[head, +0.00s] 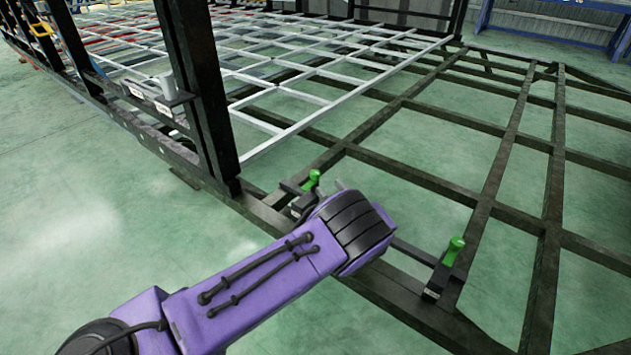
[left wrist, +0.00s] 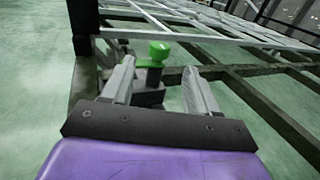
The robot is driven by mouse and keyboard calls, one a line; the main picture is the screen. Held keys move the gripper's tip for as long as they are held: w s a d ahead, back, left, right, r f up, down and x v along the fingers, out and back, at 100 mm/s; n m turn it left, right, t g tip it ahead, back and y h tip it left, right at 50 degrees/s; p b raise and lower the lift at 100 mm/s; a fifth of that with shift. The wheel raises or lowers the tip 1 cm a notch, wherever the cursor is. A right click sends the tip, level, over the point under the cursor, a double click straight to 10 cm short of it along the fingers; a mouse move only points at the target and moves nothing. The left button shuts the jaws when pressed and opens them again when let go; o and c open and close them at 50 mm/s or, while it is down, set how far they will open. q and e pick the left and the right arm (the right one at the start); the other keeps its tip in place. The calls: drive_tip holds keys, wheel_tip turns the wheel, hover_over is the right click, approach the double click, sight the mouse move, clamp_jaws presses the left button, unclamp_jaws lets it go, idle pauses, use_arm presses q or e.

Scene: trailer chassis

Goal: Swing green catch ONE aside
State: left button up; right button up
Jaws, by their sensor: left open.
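Two green-handled catches sit on the black chassis frame. The nearer-to-gripper catch (head: 313,178) has an upright green knob on a dark base. It also shows in the left wrist view (left wrist: 158,50), between and just beyond the fingertips. The other catch (head: 453,250) stands further right, its green handle tilted, with a small unreadable label. I cannot tell which is numbered one. My left gripper (left wrist: 159,66) is open, its two grey fingers apart, with nothing held. In the head view my purple wrist hides most of it. My right gripper is not in view.
The black chassis frame (head: 405,180) spans the right side, with open gaps showing green floor. A black upright post (head: 203,90) stands left of the catches. A white grid (head: 290,90) lies behind. Green floor (head: 80,225) at the left is clear.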

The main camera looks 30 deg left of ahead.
sight(314, 172)
use_arm(q)
drive_tip(key=b+x, duration=0.1)
drive_tip(key=x, duration=0.9)
drive_tip(key=shift+b, duration=0.3)
drive_tip(key=c, duration=0.9)
drive_tip(key=shift+a, duration=0.1)
drive_tip(key=shift+r, duration=0.1)
